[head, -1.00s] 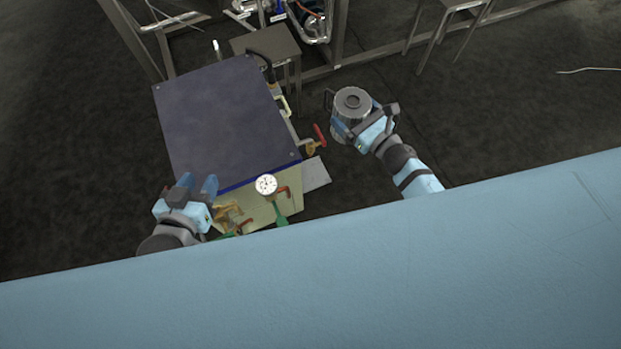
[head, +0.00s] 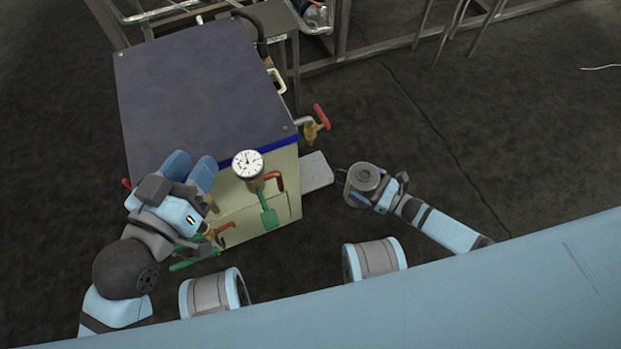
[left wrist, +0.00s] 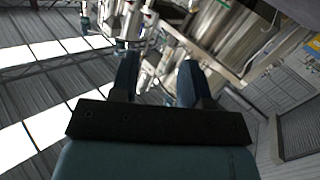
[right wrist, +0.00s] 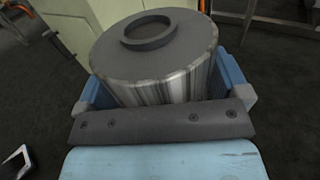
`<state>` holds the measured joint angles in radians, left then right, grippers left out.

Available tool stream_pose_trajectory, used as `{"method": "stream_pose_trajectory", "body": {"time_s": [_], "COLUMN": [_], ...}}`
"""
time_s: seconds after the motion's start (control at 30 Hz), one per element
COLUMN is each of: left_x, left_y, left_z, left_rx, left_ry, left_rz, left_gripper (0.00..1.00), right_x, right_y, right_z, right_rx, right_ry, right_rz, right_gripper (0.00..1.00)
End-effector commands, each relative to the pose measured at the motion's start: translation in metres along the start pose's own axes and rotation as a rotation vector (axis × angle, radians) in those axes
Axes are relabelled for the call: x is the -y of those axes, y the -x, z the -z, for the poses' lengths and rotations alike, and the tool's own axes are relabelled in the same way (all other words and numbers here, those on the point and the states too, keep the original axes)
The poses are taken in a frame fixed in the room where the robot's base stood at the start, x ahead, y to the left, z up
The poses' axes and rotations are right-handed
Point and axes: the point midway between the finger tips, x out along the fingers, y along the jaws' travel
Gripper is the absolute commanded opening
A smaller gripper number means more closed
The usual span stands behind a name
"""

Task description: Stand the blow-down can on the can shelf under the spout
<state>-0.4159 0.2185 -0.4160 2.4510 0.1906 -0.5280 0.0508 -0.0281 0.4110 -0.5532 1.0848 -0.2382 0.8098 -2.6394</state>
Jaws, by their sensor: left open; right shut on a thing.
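The blow-down can (head: 364,178) is a grey metal can with a ring on its lid. My right gripper (head: 378,192) is shut on it and holds it upright to the right of the can shelf. It fills the middle of the right wrist view (right wrist: 155,60), between the blue fingers (right wrist: 160,95). The can shelf (head: 316,171) is a small light grey plate on the cabinet's right side, empty. The spout (head: 312,130), a brass valve with a red handle, sticks out above and behind the shelf. My left gripper (head: 190,172) is open and empty at the cabinet's front left corner.
The cabinet (head: 200,95) has a dark flat top and cream sides. A pressure gauge (head: 248,164) and a green-handled valve (head: 268,212) stand at its front. A metal frame (head: 390,48) runs along the back. The dark floor right of the can is open.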

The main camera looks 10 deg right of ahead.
Motion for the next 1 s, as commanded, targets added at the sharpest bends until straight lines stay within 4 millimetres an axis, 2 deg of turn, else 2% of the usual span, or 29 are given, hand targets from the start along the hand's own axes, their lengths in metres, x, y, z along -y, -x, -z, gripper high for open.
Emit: {"method": "stream_pose_trajectory", "body": {"time_s": [0.03,0.17,0.27,0.5,0.63,0.83,1.0], "left_x": [0.000,0.000,0.002,0.013,0.017,0.020,0.022], "left_y": [0.000,-0.001,-0.002,-0.008,-0.010,-0.011,-0.012], "left_z": [-0.004,-0.006,-0.010,-0.006,-0.004,0.001,-0.003], "left_rx": [-0.004,-0.004,-0.002,-0.066,-0.095,-0.119,-0.132], "left_ry": [0.000,-0.005,-0.021,-0.136,-0.191,-0.231,-0.251], "left_rz": [-0.004,-0.009,-0.011,-0.007,-0.004,-0.003,0.002], "left_gripper": [0.43,0.43,0.43,0.43,0.43,0.43,0.43], "right_x": [0.001,0.001,0.001,0.001,0.001,0.001,0.001], "right_y": [0.001,-0.007,-0.029,-0.094,-0.121,-0.139,-0.156], "right_z": [0.008,0.011,0.011,0.012,0.011,0.010,0.011], "right_rx": [0.001,0.003,0.006,0.005,0.004,0.001,0.004], "right_ry": [0.001,0.002,0.001,0.001,0.001,0.000,0.002], "right_rz": [0.000,0.001,0.000,-0.001,0.000,0.001,0.000], "right_gripper": [0.59,0.59,0.59,0.59,0.59,0.59,0.59]}}
